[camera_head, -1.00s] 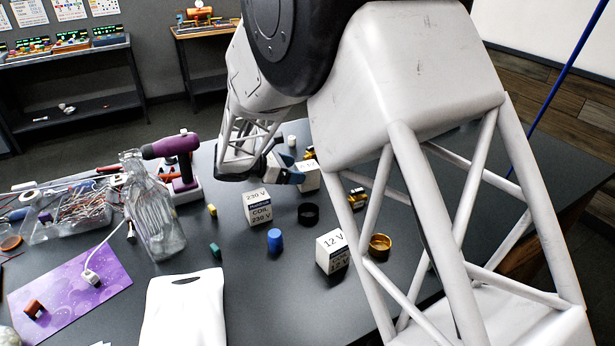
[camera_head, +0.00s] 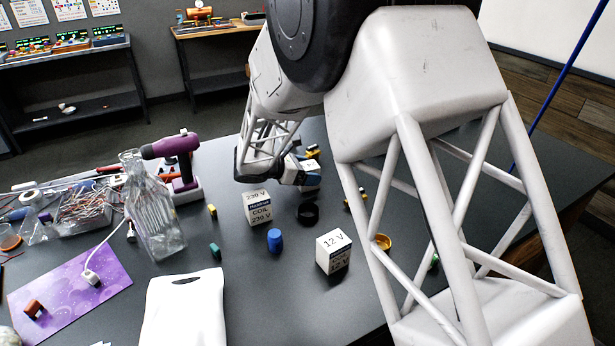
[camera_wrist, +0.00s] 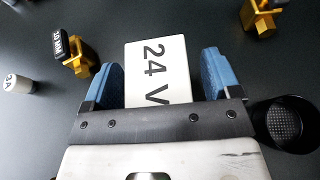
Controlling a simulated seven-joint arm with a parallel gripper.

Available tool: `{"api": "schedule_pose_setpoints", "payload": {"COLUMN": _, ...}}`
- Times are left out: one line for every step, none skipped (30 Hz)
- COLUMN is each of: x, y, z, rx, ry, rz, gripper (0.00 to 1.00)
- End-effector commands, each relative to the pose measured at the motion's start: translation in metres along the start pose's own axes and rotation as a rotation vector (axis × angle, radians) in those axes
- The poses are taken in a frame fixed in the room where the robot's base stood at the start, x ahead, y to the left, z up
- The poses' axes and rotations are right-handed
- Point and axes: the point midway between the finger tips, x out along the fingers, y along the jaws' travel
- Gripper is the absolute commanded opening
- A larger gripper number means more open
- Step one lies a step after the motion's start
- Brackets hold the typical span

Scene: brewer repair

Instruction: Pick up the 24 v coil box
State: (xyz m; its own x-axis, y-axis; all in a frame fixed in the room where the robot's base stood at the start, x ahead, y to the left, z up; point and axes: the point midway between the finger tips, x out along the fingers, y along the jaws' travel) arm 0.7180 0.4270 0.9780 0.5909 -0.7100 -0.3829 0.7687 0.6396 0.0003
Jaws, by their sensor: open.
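The 24 V coil box (camera_wrist: 157,62) is a white box lettered "24 V". In the wrist view it lies between the two blue fingers of my gripper (camera_wrist: 163,77), with a narrow dark gap at each side. My gripper is open around it. In the head view my gripper (camera_head: 298,172) is at the box (camera_head: 312,172), which is mostly hidden behind the gripper. Whether the fingers touch the box cannot be seen there.
A 230 V coil box (camera_head: 258,207) and a 12 V coil box (camera_head: 333,251) stand nearer. A black ring-shaped cup (camera_wrist: 284,124) is close to the right finger. A yellow part with a black top (camera_wrist: 80,55) and a white cylinder (camera_wrist: 18,84) lie left.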

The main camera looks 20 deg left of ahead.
Motion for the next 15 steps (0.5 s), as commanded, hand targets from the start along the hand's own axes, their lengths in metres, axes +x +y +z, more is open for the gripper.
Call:
{"api": "schedule_pose_setpoints", "payload": {"x": -0.0001, "y": 0.0000, "z": 0.0000, "rx": 0.000, "ry": 0.000, "rz": 0.000, "gripper": 0.83}}
{"api": "schedule_pose_setpoints", "payload": {"x": -0.0001, "y": 0.0000, "z": 0.0000, "rx": 0.000, "ry": 0.000, "rz": 0.000, "gripper": 0.83}}
{"api": "schedule_pose_setpoints", "payload": {"x": -0.0002, "y": 0.0000, "z": 0.0000, "rx": 0.000, "ry": 0.000, "rz": 0.000, "gripper": 0.83}}
{"api": "schedule_pose_setpoints", "payload": {"x": -0.0002, "y": 0.0000, "z": 0.0000, "rx": 0.000, "ry": 0.000, "rz": 0.000, "gripper": 0.83}}
{"api": "schedule_pose_setpoints", "payload": {"x": -0.0003, "y": 0.0000, "z": 0.0000, "rx": 0.000, "ry": 0.000, "rz": 0.000, "gripper": 0.83}}
{"api": "schedule_pose_setpoints", "payload": {"x": -0.0003, "y": -0.0001, "z": 0.0000, "rx": 0.000, "ry": 0.000, "rz": 0.000, "gripper": 0.83}}
{"api": "schedule_pose_setpoints", "payload": {"x": -0.0003, "y": -0.0001, "z": 0.0000, "rx": 0.000, "ry": 0.000, "rz": 0.000, "gripper": 0.83}}
{"api": "schedule_pose_setpoints", "payload": {"x": -0.0003, "y": -0.0001, "z": 0.0000, "rx": 0.000, "ry": 0.000, "rz": 0.000, "gripper": 0.83}}
{"api": "schedule_pose_setpoints", "payload": {"x": -0.0004, "y": -0.0001, "z": -0.0001, "rx": 0.000, "ry": 0.000, "rz": 0.000, "gripper": 0.83}}
{"api": "schedule_pose_setpoints", "payload": {"x": -0.0004, "y": -0.0001, "z": 0.0000, "rx": 0.000, "ry": 0.000, "rz": 0.000, "gripper": 0.83}}
{"api": "schedule_pose_setpoints", "payload": {"x": -0.0004, "y": -0.0001, "z": 0.0000, "rx": 0.000, "ry": 0.000, "rz": 0.000, "gripper": 0.83}}
{"api": "schedule_pose_setpoints", "payload": {"x": -0.0004, "y": -0.0001, "z": 0.0000, "rx": 0.000, "ry": 0.000, "rz": 0.000, "gripper": 0.83}}
{"api": "schedule_pose_setpoints", "payload": {"x": -0.0004, "y": -0.0001, "z": 0.0000, "rx": 0.000, "ry": 0.000, "rz": 0.000, "gripper": 0.83}}
{"api": "schedule_pose_setpoints", "payload": {"x": -0.0004, "y": -0.0001, "z": -0.0001, "rx": 0.000, "ry": 0.000, "rz": 0.000, "gripper": 0.83}}
{"api": "schedule_pose_setpoints", "payload": {"x": -0.0004, "y": -0.0001, "z": -0.0001, "rx": 0.000, "ry": 0.000, "rz": 0.000, "gripper": 0.78}}
